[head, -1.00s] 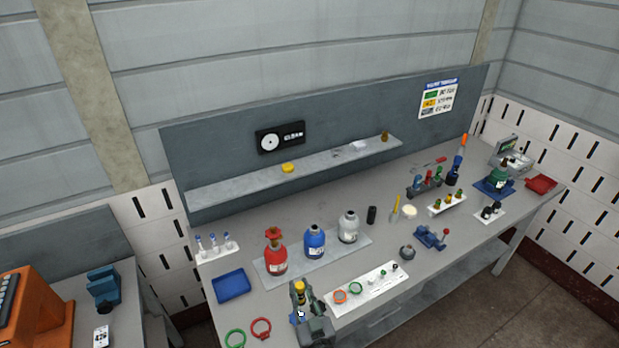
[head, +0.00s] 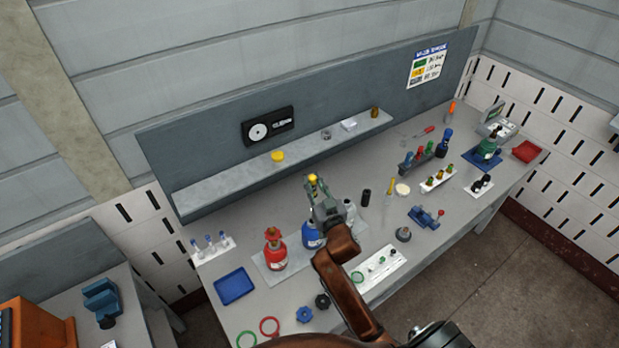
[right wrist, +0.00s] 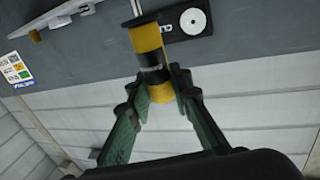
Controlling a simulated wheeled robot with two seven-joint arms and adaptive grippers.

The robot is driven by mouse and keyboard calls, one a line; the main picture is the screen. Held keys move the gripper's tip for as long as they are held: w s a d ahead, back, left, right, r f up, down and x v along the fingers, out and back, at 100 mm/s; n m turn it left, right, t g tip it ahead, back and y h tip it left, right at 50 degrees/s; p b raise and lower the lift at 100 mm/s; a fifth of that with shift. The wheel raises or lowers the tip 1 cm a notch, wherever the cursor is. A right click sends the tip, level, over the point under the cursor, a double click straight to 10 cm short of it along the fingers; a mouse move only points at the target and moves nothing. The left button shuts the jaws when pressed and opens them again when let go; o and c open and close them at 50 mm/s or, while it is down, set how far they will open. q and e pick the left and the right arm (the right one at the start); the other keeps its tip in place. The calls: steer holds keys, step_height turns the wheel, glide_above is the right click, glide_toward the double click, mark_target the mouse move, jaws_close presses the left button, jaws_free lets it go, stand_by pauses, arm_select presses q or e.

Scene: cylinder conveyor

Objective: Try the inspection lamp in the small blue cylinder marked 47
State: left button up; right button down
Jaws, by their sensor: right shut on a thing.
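My right gripper (head: 316,193) is shut on a yellow-and-black inspection lamp (head: 312,178), held up above the bench. In the right wrist view the lamp (right wrist: 149,45) stands out past the fingers, with a thin metal rod at its far end. A blue cylinder (head: 311,236) stands on a grey plate between a red cylinder (head: 273,252) and a pale grey cylinder (head: 350,209). My right gripper and arm cover part of the blue and grey ones. The number 47 is not readable. My left gripper is out of view.
A shelf (head: 235,178) runs behind the cylinders. A blue tray (head: 234,286), knobs (head: 305,314) and rings (head: 269,326) lie front left. A white strip with small parts (head: 382,270) is right of my forearm. A blue vise-like tool (head: 426,217) stands further right.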

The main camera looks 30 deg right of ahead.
mark_target(314, 195)
steer(key=shift+s+d+f+b, duration=0.1)
steer(key=shift+f+b, duration=0.2)
steer(key=shift+f, duration=0.15)
step_height(314, 195, down, 4)
steer(key=b, duration=0.3)
steer(key=shift+r+b, duration=0.2)
steer(key=shift+b, duration=0.1)
steer(key=shift+f+b, duration=0.4)
steer(key=shift+f, duration=0.35)
steer(key=shift+f+b, duration=1.65)
steer(key=shift+f, duration=1.1)
steer(key=shift+r, duration=0.1)
steer(key=shift+r+p, duration=4.95)
steer(key=shift+p, duration=0.05)
